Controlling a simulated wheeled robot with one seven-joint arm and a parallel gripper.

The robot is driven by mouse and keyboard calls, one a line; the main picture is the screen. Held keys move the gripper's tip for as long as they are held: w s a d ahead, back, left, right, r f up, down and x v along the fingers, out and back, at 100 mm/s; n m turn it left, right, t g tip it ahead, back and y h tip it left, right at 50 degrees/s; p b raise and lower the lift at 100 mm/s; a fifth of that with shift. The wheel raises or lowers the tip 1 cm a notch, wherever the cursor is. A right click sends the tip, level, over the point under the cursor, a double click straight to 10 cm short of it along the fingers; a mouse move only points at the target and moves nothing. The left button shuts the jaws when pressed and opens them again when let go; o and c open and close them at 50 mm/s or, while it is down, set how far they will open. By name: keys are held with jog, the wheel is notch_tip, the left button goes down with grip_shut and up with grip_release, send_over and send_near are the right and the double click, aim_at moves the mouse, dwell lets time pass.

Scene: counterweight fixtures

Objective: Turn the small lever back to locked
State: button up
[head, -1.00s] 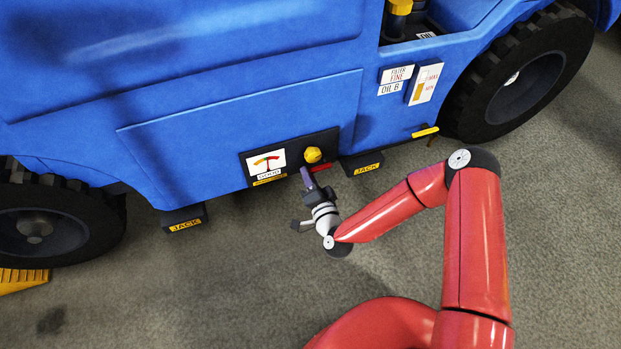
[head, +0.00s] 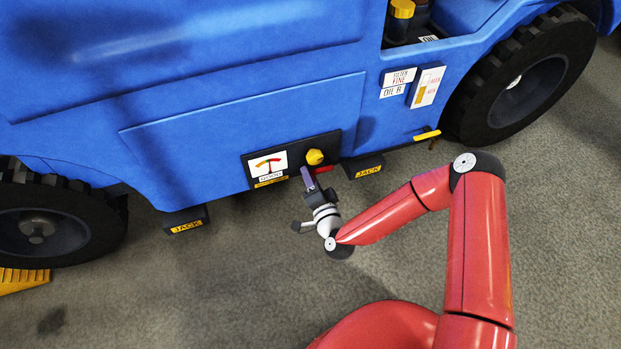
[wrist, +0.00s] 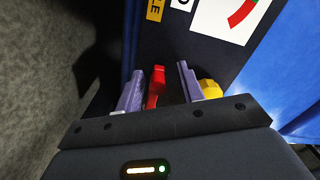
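The small red lever (head: 322,169) sits low on the dark panel, just below and right of the yellow knob (head: 315,157). My gripper (head: 307,176) is at the panel beside it, with its purple fingers pointing at the panel. In the wrist view the red lever (wrist: 156,86) shows between the two fingers of my gripper (wrist: 160,86). The fingers are open, with a narrow gap on the lever's left and a wider one on its right. The yellow knob (wrist: 209,88) is partly hidden behind the right finger. The lever's pivot is not clear.
A gauge (head: 268,164) with a coloured arc is left of the knob on the blue vehicle (head: 240,120). Jack blocks (head: 185,222) and (head: 363,168) stick out low on either side. A yellow handle (head: 427,135) is farther right. The floor in front is clear.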

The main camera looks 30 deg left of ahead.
jog(key=v, duration=0.7)
jog(key=shift+s+d+p, duration=0.25)
jog(key=shift+s+p, duration=0.05)
jog(key=shift+p, duration=0.05)
jog(key=shift+w+r, duration=0.1)
